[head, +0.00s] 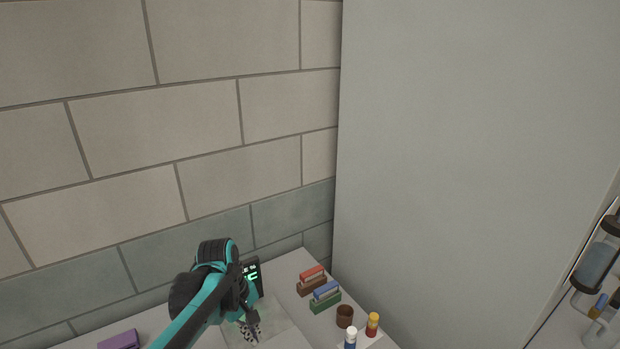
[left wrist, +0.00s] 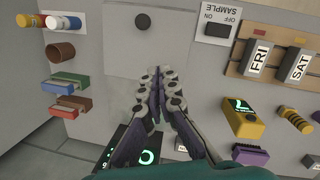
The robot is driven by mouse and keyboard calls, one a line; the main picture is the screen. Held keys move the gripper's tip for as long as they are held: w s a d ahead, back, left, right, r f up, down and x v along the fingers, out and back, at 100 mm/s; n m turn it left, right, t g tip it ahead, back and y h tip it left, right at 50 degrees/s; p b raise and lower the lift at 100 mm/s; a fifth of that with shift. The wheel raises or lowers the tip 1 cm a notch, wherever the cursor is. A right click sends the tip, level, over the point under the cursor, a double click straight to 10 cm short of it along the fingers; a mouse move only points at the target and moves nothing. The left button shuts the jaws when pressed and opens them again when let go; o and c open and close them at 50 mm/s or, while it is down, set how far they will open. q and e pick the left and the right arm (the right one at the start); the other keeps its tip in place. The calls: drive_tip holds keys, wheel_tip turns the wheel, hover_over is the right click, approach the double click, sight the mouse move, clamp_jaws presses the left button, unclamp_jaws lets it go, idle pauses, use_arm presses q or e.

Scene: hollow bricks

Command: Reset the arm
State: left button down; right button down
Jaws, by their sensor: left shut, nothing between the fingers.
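My left gripper (head: 251,331) is low in the head view, over the white table near the corner of the walls. In the left wrist view the fingers (left wrist: 166,80) are shut together with nothing between them, above a bare light grey panel (left wrist: 142,55). A black device with a green display (head: 252,273) is close behind the gripper in the head view; it also shows at the bottom of the left wrist view (left wrist: 122,155). My right gripper is not in view.
Right of the gripper are red (head: 313,273) and blue (head: 327,290) blocks in holders, a brown cup (head: 345,316) and bottles (head: 372,324). A purple block (head: 119,340) is at left. The left wrist view shows a switch (left wrist: 215,30), yellow meter (left wrist: 240,118) and day blocks (left wrist: 260,58).

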use_arm(q)
drive_tip(key=s+a+f+m+t+y+b, duration=0.2)
drive_tip(key=s+m+t+b, duration=0.3)
drive_tip(key=s+m, duration=0.5)
drive_tip(key=s+a+f+t, duration=0.1)
drive_tip(key=s+t, duration=0.1)
drive_tip(key=s, duration=0.1)
drive_tip(key=shift+a+f, duration=0.2)
drive_tip(key=shift+s, duration=0.1)
